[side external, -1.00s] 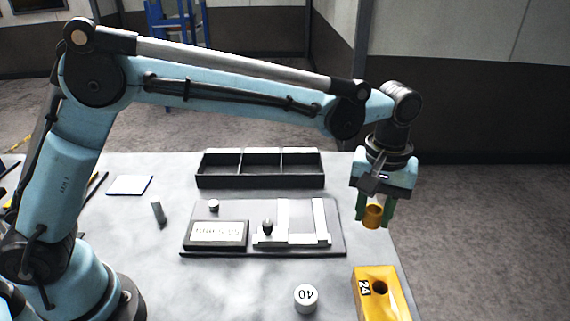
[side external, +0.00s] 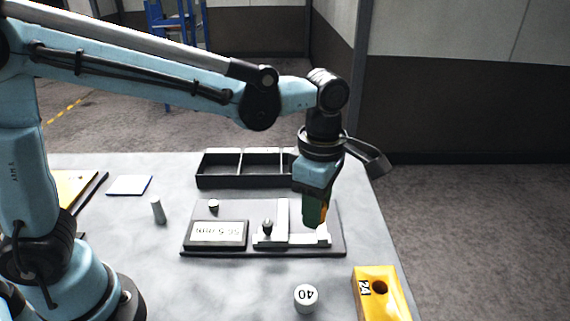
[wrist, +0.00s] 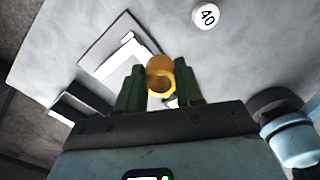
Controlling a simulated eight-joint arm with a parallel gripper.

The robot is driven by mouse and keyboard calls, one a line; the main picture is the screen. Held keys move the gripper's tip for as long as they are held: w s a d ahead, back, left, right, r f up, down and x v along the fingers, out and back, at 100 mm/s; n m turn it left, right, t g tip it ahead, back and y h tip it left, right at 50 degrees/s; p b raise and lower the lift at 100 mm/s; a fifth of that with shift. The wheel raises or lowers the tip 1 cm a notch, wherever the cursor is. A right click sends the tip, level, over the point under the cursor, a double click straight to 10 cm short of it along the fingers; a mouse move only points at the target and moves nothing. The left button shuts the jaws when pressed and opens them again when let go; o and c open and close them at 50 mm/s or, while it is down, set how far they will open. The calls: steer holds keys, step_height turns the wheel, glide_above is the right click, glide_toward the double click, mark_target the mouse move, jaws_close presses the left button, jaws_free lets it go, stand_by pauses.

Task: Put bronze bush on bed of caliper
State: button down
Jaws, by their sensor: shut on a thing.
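My gripper (side external: 315,212) is shut on the bronze bush (wrist: 160,75), a gold-coloured hollow ring held between two green fingers in the wrist view. The caliper (side external: 285,237) has a light metal bed and jaws and sits on a dark base plate beside a display reading in millimetres (side external: 217,233). My gripper is over the right end of the caliper and hides its right jaw. I cannot tell whether the bush touches the bed.
A dark three-compartment tray (side external: 240,182) stands behind the plate. A white cylinder marked 40 (side external: 306,298) and a yellow block marked 24 with a hole (side external: 380,293) stand in front. A grey pin (side external: 158,211) and a white pad (side external: 130,185) lie left.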

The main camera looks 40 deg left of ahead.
steer(key=shift+s+a+n, duration=0.15)
steer(key=shift+n, duration=0.25)
steer(key=shift+a+f, duration=0.15)
steer(key=shift+a, duration=0.05)
glide_above(301, 218)
step_height(301, 218, down, 7)
steer(key=shift+r, duration=0.2)
steer(key=shift+f, duration=2.1)
steer(key=shift+f, duration=0.15)
steer(key=c, duration=1)
jaws_free()
